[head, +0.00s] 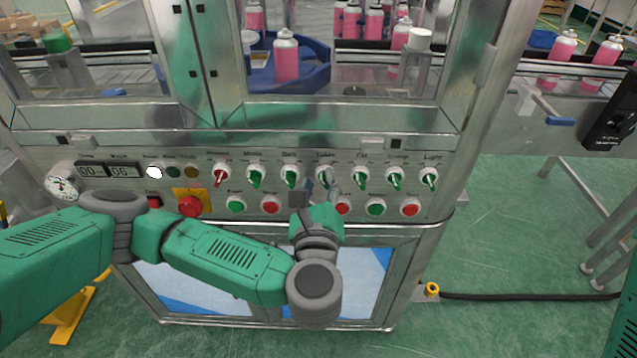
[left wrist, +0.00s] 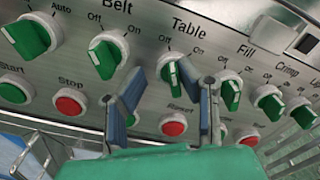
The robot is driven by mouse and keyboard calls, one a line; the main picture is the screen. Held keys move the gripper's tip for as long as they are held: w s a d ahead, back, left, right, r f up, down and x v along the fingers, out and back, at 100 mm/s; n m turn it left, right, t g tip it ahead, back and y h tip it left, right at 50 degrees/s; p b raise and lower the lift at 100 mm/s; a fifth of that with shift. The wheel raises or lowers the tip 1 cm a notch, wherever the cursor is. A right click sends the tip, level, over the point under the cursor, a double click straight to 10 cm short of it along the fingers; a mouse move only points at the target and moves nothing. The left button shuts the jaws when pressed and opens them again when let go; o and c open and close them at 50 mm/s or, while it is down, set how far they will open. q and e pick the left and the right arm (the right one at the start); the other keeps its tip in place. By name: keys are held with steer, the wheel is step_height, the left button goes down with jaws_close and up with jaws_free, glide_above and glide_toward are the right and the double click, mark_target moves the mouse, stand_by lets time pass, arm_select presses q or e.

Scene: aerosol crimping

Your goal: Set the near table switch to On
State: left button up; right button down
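The table switch (left wrist: 173,76) is a green rotary knob in a white ring, under the label "Table" with "Off" at its upper left and "On" at its upper right. Its handle stands nearly upright in the left wrist view; I cannot tell its setting for sure. My left gripper (left wrist: 174,78) is open, with one finger on each side of the knob; contact is not clear. In the head view my left gripper (head: 322,184) is in front of the panel and largely hides this knob. My right gripper is not in view.
The Belt knob (left wrist: 107,56) and Fill knob (left wrist: 231,92) are close on either side. A red button (left wrist: 173,126) lies just below, between the fingers. The control panel (head: 120,184) also bears a gauge (head: 62,186) and a red emergency button (head: 190,206). Pink cans (head: 286,58) stand behind glass.

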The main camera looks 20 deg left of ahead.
arm_select(q)
steer(key=shift+d+r, duration=0.1)
steer(key=shift+d, duration=0.1)
jaws_close()
steer(key=shift+d, duration=0.45)
steer(key=shift+s+f, duration=0.1)
steer(key=shift+f, duration=0.1)
steer(key=shift+d, duration=0.1)
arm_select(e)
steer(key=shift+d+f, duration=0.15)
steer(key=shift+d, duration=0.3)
